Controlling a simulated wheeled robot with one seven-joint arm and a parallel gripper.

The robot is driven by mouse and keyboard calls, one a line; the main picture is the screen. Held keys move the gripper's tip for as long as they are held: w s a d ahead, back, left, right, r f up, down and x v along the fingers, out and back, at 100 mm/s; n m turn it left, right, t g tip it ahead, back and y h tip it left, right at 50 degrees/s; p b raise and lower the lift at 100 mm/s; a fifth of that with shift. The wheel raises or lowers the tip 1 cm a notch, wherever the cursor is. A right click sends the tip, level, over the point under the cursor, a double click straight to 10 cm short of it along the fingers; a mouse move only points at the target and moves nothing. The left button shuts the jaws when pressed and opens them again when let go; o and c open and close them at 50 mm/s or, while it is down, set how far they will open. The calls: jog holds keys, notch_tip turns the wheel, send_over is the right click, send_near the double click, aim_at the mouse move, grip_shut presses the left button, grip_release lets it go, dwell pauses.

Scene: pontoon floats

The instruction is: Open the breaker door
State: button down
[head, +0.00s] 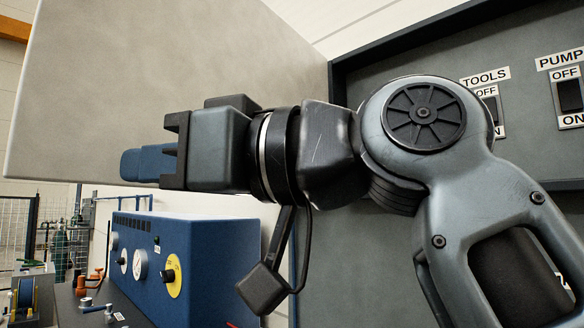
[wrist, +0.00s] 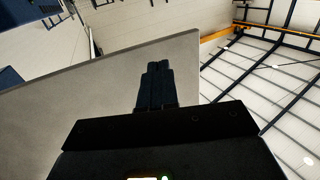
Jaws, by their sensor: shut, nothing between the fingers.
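The breaker door (head: 150,75) is a large grey panel standing swung open to the left of the breaker box (head: 345,95). In the wrist view the door (wrist: 85,100) spans the left and middle behind the fingers. My gripper (head: 138,165) is shut and empty, pointing left in front of the door's lower part. Its closed fingers also show in the wrist view (wrist: 156,85). I cannot tell whether the fingers touch the door. The box shows a TOOLS switch (head: 491,108) and a PUMP switch (head: 570,95). My arm hides much of the box interior.
A blue control box (head: 195,265) with gauges and a yellow-ringed knob stands below my gripper on a dark bench (head: 75,308). Orange and metal fittings (head: 97,280) lie at the bench's left. Wire fencing (head: 18,225) and gas cylinders (head: 60,250) are farther back.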

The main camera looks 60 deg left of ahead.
jog(key=w+d+b, duration=0.2)
jog(key=w+d, duration=0.2)
jog(key=d, duration=0.5)
jog(key=shift+d, duration=0.4)
